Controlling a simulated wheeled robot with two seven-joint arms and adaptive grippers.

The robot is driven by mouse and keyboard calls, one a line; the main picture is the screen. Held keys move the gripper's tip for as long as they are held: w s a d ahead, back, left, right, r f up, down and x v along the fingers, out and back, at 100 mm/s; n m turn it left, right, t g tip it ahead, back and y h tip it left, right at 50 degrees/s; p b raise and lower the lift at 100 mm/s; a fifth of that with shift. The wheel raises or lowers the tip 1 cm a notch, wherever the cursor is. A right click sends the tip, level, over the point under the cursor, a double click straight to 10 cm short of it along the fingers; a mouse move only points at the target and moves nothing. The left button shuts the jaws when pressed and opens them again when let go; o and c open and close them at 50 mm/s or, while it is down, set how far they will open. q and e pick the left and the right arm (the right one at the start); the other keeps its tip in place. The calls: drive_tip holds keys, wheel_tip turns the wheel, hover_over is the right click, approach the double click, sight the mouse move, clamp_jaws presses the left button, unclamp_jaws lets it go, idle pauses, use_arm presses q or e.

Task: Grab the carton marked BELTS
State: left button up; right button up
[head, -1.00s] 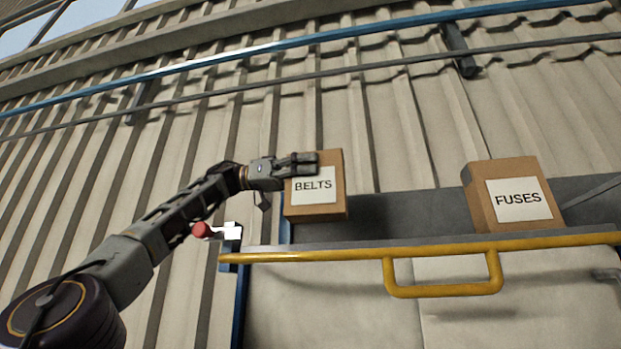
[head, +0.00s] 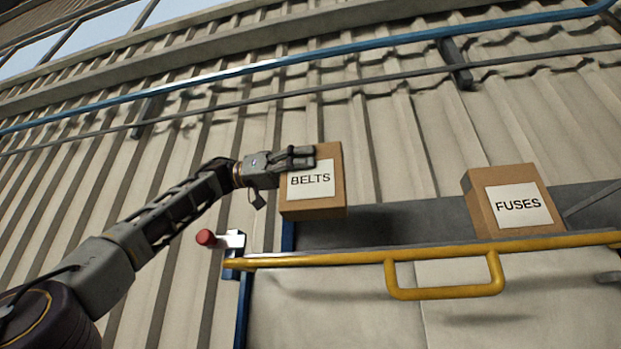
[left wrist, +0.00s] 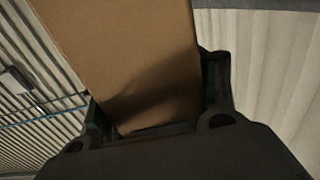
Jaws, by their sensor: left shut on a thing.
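The BELTS carton (head: 318,208) is a brown box with a white label. In the head view it is upright, above the left end of the shelf, with a gap seen between its bottom and the yellow rail. My left gripper (head: 300,158) is shut on its upper part, with a finger across the front face above the label. In the left wrist view the carton's plain brown face (left wrist: 125,60) fills the middle, between the two fingers. My right gripper is in no view.
The FUSES carton (head: 518,205) stands on the shelf to the right. A yellow rail (head: 340,258) with a handle loop runs along the shelf's front. A red knob (head: 206,237) sticks out at the shelf's left end. A ribbed wall is behind.

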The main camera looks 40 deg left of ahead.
use_arm(q)
drive_tip(key=s+d+b, duration=0.3)
drive_tip(key=s+d, duration=0.4)
drive_tip(key=s, duration=0.5)
drive_tip(key=shift+s, duration=0.3)
